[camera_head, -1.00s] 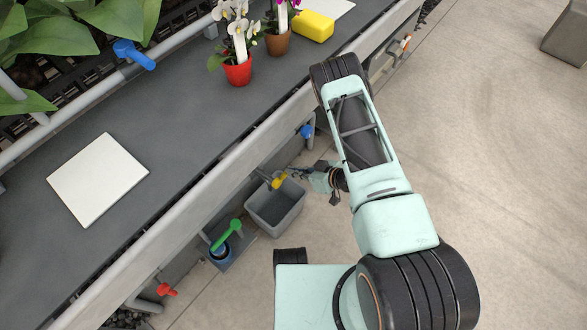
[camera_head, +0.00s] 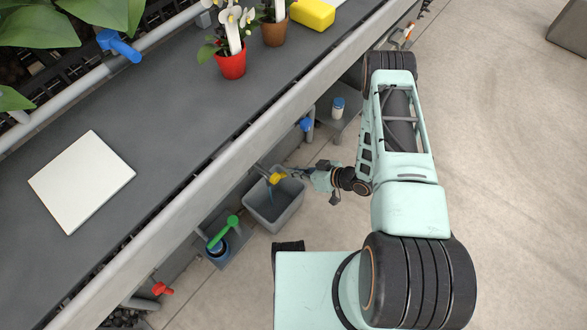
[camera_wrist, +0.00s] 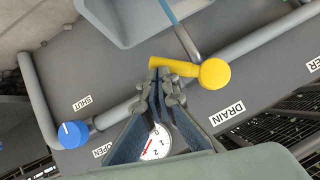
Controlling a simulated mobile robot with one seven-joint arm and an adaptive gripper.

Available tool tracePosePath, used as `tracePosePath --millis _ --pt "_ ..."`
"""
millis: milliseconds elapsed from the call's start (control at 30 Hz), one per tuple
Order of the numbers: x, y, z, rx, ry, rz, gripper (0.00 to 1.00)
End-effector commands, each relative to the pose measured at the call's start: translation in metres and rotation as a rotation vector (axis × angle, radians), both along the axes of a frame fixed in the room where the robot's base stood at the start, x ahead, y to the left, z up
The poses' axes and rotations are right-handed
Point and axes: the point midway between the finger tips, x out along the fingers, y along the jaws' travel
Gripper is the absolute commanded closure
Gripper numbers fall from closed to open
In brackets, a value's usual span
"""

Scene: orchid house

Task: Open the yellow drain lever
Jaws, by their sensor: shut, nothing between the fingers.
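The yellow drain lever (camera_head: 277,178) is on a pipe under the front edge of the bench, above a grey bin. In the wrist view the lever (camera_wrist: 213,73) has a round hub on the right and a handle pointing left, beside a DRAIN label (camera_wrist: 227,113). My gripper (camera_wrist: 163,75) is shut and empty, its fingertips at the handle's underside; whether they touch it I cannot tell. In the head view my gripper (camera_head: 301,172) is just right of the lever. A thin blue stream of water (camera_head: 270,196) falls into the grey bin (camera_head: 290,208).
A blue valve (camera_wrist: 72,134) is left in the wrist view, near SHUT and OPEN labels; a gauge (camera_wrist: 156,143) is behind my fingers. Open floor (camera_head: 490,130) is on the right.

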Motion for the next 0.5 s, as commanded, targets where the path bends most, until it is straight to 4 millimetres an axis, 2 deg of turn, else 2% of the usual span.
tracePosePath --millis 100,500 --pt "-0.001 0.001 -0.01 0.001 0.001 -0.003 1.0" --pt "-0.011 0.008 -0.027 0.001 0.002 -0.002 1.0"
